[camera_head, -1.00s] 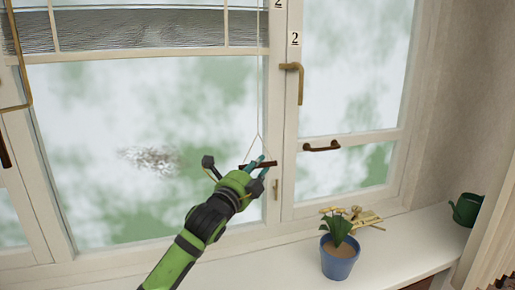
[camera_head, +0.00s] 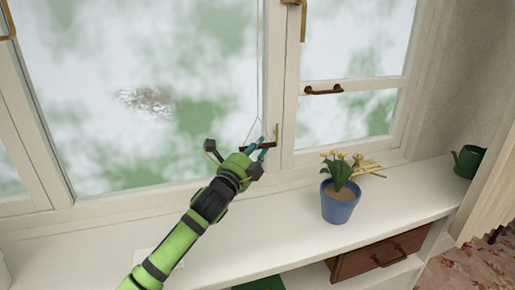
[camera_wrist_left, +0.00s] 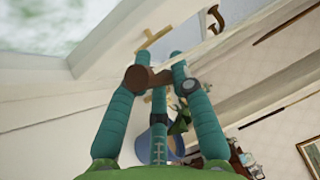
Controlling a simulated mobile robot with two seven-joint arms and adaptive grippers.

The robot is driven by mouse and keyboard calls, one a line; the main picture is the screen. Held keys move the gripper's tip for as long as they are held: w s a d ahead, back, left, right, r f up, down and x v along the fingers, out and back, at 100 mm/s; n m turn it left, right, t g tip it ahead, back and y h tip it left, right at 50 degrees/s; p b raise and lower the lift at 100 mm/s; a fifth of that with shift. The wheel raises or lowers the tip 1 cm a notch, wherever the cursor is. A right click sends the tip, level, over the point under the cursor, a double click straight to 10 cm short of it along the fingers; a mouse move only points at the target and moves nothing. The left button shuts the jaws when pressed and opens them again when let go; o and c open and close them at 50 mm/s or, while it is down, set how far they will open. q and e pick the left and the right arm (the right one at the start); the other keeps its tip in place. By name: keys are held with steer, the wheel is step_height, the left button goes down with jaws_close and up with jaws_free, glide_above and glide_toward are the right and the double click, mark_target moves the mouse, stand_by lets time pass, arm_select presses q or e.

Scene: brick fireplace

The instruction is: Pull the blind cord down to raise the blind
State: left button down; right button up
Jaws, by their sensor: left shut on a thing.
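My left gripper (camera_head: 262,148) is in front of the window's centre post. Its teal fingers are shut on a dark brown bar-shaped cord handle (camera_head: 271,144). Thin pale cord (camera_head: 257,120) forks above the handle, one strand running to each side. In the left wrist view the teal fingers (camera_wrist_left: 158,75) close around the brown handle (camera_wrist_left: 142,79), partly hiding it. The blind is out of view in the head view now. My right gripper is not in view.
A blue flowerpot (camera_head: 339,208) with a yellow-flowered plant stands on the white sill (camera_head: 270,228), right of my gripper. A green watering can (camera_head: 467,161) is farther right. Brass window handles (camera_head: 324,90) are on the right frame. A wooden drawer (camera_head: 380,255) is below.

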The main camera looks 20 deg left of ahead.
arm_select(q)
steer(key=c, duration=1.1)
jaws_free()
steer(key=shift+f, duration=0.35)
steer(key=shift+r, duration=0.1)
steer(key=v, duration=1.2)
